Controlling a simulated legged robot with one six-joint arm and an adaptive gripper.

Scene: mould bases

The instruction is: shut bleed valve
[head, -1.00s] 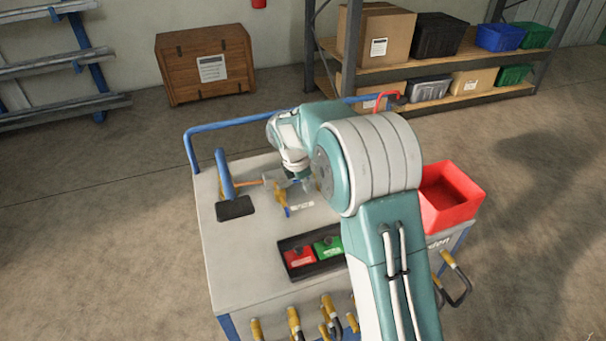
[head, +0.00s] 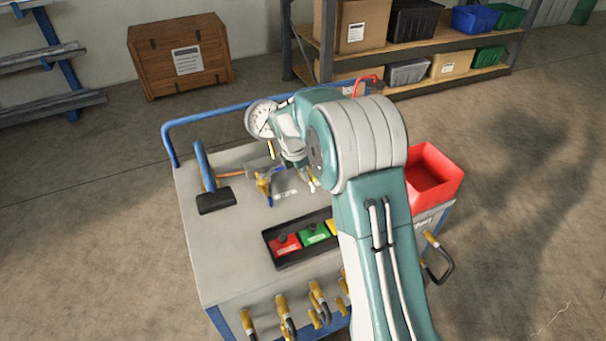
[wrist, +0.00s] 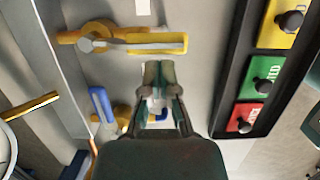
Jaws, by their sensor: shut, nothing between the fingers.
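In the wrist view a valve with a long yellow lever (wrist: 155,42) lies across the top. A smaller blue lever (wrist: 100,104) sits below it, beside brass fittings partly hidden by my gripper. I cannot tell which is the bleed valve. My gripper (wrist: 159,72) is shut and empty, its tips just below the yellow lever in the picture. Contact cannot be judged. In the head view brass valve fittings (head: 264,186) with a blue lever stand on the grey cart top (head: 230,255).
A black tray (head: 278,262) holds red, green and yellow tagged blocks. A round gauge (head: 259,119) stands at the cart's back. A red bin (head: 434,178) is at its right. A blue upright handle (head: 204,165) stands left. Yellow-ended hoses (head: 316,292) hang along the front.

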